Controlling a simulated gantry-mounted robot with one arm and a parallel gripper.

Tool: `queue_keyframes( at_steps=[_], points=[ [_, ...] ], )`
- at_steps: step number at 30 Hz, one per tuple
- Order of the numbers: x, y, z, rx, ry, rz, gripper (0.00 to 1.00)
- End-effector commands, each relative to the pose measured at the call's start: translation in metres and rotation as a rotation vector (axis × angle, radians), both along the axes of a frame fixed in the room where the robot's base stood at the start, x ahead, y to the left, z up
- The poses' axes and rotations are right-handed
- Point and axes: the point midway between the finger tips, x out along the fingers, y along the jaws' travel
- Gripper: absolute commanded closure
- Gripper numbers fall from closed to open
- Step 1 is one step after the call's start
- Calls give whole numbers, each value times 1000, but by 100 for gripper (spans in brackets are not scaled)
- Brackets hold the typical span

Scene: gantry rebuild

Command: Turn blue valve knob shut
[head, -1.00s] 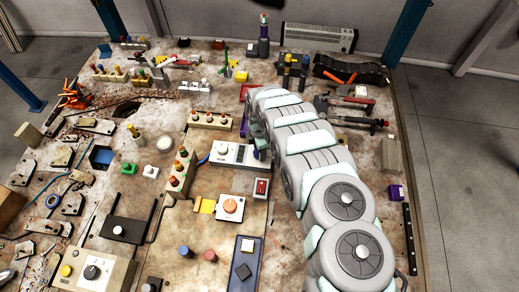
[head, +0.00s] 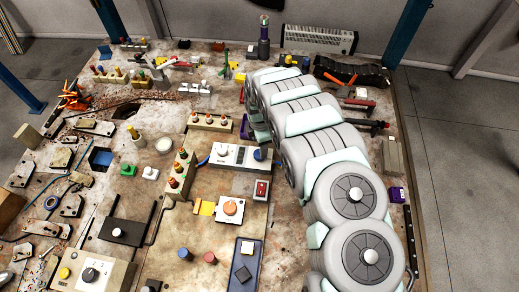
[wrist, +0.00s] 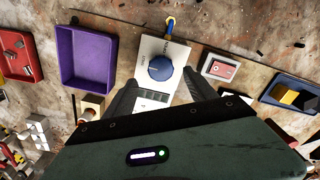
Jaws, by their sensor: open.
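The blue valve knob (head: 260,154) sits at the right end of a white panel box (head: 228,155) in the head view. In the wrist view the round blue knob (wrist: 160,68) shows a small pointer mark, and printed labels lie beside it on the white box (wrist: 151,46). My gripper (wrist: 159,82) is open and empty. Its two dark fingers spread to either side of the box in the wrist view, with the knob in the gap as seen from above. I cannot tell the height between fingertips and knob.
A red rocker switch (head: 262,189) stands close to the white box. A purple tray (wrist: 86,55) lies left of it in the wrist view, and a blue tray (wrist: 291,95) lies to the right. An orange-knob box (head: 231,208) and a row of buttons (head: 180,170) are nearby.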

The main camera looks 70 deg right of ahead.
Motion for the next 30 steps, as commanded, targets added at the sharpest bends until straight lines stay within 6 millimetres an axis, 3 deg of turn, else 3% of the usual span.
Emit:
queue_keyframes(
  at_steps=[12,30],
  points=[
    [0,0,50,1,1,-2,35],
    [-1,1,57,2,1,-1,35]
  ],
)
